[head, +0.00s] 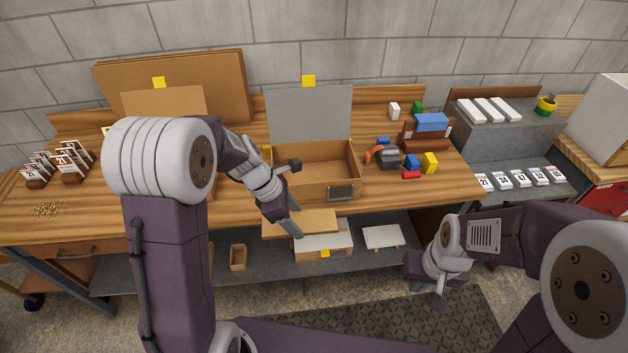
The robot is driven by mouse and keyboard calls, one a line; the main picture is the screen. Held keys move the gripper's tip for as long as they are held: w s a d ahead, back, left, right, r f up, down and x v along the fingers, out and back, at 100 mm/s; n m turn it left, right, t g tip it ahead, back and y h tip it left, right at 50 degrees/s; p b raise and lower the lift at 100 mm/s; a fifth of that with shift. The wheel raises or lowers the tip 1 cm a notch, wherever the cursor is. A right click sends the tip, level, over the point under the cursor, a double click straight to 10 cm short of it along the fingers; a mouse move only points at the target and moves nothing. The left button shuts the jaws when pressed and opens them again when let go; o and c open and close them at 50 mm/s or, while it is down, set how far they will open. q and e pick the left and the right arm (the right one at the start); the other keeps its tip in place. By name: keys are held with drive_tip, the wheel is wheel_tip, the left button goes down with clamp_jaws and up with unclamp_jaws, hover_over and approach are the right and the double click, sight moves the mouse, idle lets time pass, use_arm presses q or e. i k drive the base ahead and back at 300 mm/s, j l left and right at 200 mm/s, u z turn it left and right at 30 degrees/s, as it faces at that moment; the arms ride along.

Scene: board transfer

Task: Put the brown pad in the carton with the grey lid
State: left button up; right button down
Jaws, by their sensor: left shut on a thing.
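The carton with the grey lid (310,113) stands on the wooden table; the lid is raised at the back. Its inside (318,175) looks empty. My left gripper (294,226) is shut on the brown pad (318,220), a flat board held level at the table's front edge, just in front of the carton and above the lower shelf. The gripper covers part of the pad. My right gripper (428,288) hangs low at the right, in front of the shelf, away from the pad. Its fingers are small and partly hidden, so its opening is unclear.
Another carton with a brown lid (165,101) is mostly behind my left arm. A white-topped board (383,237) and a small open box (238,257) sit on the lower shelf.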

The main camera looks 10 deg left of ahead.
sight(314, 173)
drive_tip(key=i, duration=1)
